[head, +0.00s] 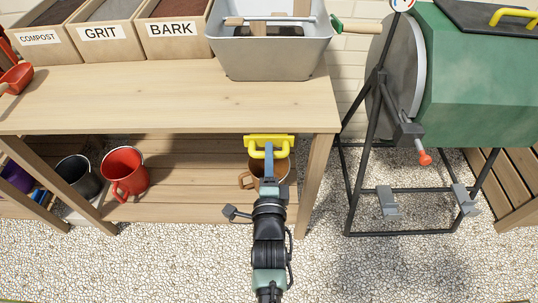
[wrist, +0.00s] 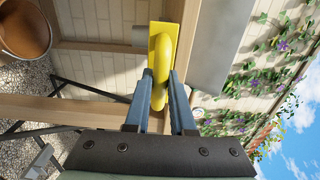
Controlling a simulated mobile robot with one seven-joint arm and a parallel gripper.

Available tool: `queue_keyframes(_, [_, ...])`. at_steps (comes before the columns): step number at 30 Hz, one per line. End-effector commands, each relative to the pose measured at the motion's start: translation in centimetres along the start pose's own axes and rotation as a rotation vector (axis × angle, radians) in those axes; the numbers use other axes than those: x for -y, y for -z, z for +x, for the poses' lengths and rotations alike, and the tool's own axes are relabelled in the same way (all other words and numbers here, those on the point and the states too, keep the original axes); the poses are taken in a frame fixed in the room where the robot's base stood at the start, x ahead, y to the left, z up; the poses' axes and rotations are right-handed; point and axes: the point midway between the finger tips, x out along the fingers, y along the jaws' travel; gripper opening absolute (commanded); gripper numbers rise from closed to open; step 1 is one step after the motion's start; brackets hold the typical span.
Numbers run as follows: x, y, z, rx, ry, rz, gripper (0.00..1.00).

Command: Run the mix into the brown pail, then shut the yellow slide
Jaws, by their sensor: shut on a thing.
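The yellow slide (head: 268,139) sits under the front edge of the bench, below the grey hopper. My gripper (head: 268,152) is shut on its handle. In the wrist view the yellow slide (wrist: 162,38) shows as a plate with a curved handle, and the fingers of my gripper (wrist: 160,76) are on either side of that handle. The brown pail (head: 284,174) stands on the lower shelf below the slide, partly hidden by my arm. The pail (wrist: 25,28) also shows at the top left of the wrist view. I cannot tell how full it is.
The grey hopper (head: 270,60) is set in the bench top (head: 150,95). A red pail (head: 124,172) and a dark pail (head: 77,178) stand to the left on the lower level. A green drum (head: 480,90) on a black frame stands at right. Gravel floor in front is clear.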

Motion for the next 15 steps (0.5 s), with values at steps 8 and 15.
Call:
queue_keyframes(8, [0.1,0.0,-0.2,0.000,0.001,0.000,0.00])
queue_keyframes(15, [0.1,0.0,-1.4,0.000,0.000,0.000,0.00])
